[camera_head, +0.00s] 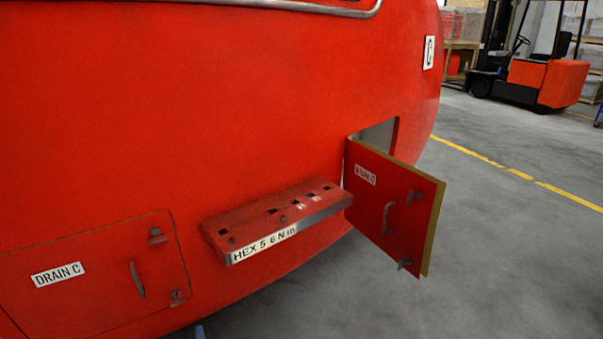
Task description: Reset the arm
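Neither of my grippers can be made out in the head view, and no arm shows. The red train nosecone (200,90) fills the left and middle. A hatch door (375,205) with a white label, a handle and two latches stands swung open on the right. Part of the opening (378,136) shows behind it. To the left, a hatch labelled DRAIN C (90,285) looks shut, with a handle and two latches.
A red ledge labelled HEX 5.6 N m (275,218), with several square holes, juts out between the hatches. A small blue piece (199,331) at the bottom edge is unclear. Grey floor (500,250) is clear at right. A forklift (535,70) stands far back.

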